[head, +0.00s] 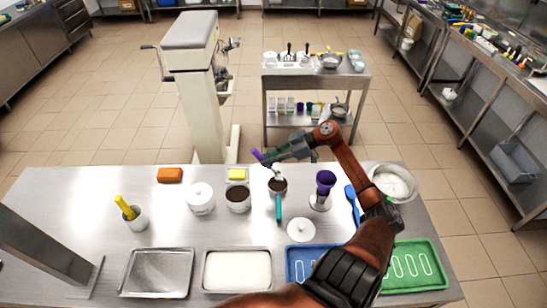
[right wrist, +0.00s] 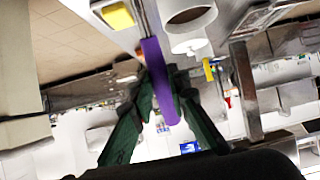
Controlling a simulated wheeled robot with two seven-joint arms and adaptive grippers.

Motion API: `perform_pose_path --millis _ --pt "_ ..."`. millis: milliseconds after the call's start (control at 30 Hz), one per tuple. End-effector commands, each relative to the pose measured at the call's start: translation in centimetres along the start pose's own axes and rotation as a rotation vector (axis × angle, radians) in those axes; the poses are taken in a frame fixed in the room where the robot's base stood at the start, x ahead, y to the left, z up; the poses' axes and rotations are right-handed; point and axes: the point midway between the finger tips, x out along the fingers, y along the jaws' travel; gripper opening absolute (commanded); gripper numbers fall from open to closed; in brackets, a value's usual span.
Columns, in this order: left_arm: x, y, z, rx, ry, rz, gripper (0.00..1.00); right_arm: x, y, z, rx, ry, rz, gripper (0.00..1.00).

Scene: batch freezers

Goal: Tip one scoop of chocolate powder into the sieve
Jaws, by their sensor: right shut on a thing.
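My right gripper (head: 270,156) is shut on the purple handle (head: 257,155) of a scoop. The same handle (right wrist: 158,80) runs between my dark green fingers in the right wrist view. The scoop's small pale end (head: 277,170) hangs just above a small round vessel with dark brown contents (head: 278,185). A teal handle (head: 278,208) lies in front of that vessel and seems joined to it, like a sieve. A white pot of dark brown powder (head: 238,198) stands left of it. I cannot tell whether the scoop holds powder. My left gripper is out of view.
A purple cup on a stand (head: 325,183), a blue spatula (head: 352,203) and a steel bowl of white powder (head: 403,197) stand to the right. Trays line the front edge.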

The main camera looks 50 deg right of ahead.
Motion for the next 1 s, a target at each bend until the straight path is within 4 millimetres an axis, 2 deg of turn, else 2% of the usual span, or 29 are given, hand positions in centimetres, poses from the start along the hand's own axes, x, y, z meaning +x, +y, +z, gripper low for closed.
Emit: perform_pose_path --millis 133,533,700,1000 --pt "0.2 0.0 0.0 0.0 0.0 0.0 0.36 1.7 0.1 -0.7 -0.009 -0.142 0.002 0.0" --pt "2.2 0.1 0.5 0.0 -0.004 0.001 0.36 6.4 0.1 0.2 -0.005 -0.527 0.002 0.0" --pt "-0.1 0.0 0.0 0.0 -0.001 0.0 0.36 7.4 0.1 0.6 -0.002 -0.671 0.003 0.0" --pt "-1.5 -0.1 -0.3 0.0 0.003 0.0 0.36 10.1 0.1 2.3 0.0 -0.913 0.002 0.0"
